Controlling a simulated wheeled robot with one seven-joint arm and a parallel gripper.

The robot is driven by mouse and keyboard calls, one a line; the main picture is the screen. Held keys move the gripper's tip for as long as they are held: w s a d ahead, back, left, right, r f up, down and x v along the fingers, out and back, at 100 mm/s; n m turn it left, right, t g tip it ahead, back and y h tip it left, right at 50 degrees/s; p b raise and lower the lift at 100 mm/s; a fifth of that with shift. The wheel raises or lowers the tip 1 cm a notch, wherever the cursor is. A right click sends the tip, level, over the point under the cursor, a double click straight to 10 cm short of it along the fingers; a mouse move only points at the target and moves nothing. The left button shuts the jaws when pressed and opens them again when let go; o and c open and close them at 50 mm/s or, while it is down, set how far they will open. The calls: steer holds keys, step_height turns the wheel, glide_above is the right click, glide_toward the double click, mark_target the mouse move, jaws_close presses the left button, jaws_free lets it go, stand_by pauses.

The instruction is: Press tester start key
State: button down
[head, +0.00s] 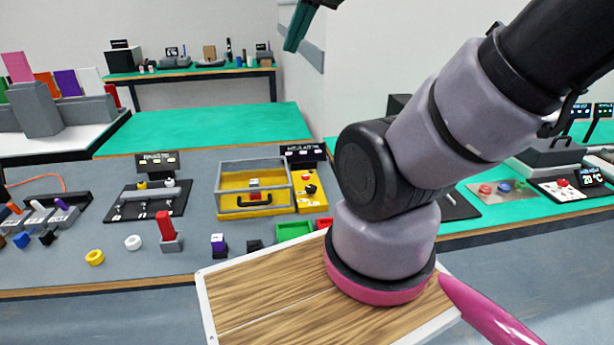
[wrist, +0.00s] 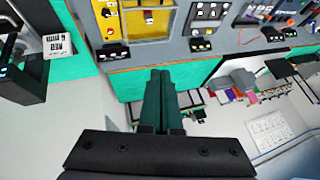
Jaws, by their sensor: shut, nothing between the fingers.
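The likely tester is a yellow case (head: 231,208) with a clear lid and black handle, left of centre on the grey bench in the head view. A yellow control panel (head: 312,204) adjoins it on the right, with a red button and a black knob. Which control is the start key I cannot tell. The yellow panel (wrist: 109,32) also shows, inverted, at the top of the wrist view. My gripper (head: 293,44) is high at the top of the head view, well above the bench and apart from the panel. Its dark green fingers (wrist: 160,76) are together and empty in the wrist view.
A dark display (head: 303,153) stands behind the panel. A metal-clamp fixture (head: 140,209) is to the left. Green (head: 294,231) and red bins sit in front of the panel. My wood-topped deck (head: 262,298) is nearest. My arm covers the bench right of the panel.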

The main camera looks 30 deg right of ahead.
steer(key=w+d+f+n+g+h, duration=0.4)
steer(key=w+d+f+n, duration=0.3)
steer(key=d+f+n, duration=0.15)
steer(key=n+t+h, duration=0.1)
steer(key=n+h, duration=0.5)
steer(key=n, duration=2.2)
glide_above(304, 177)
step_height(304, 177, down, 26)
steer(key=shift+f+m, duration=0.15)
steer(key=shift+m, duration=0.1)
steer(key=shift+f, duration=4.4)
steer(key=shift+f, duration=0.1)
steer(key=shift+f, duration=0.25)
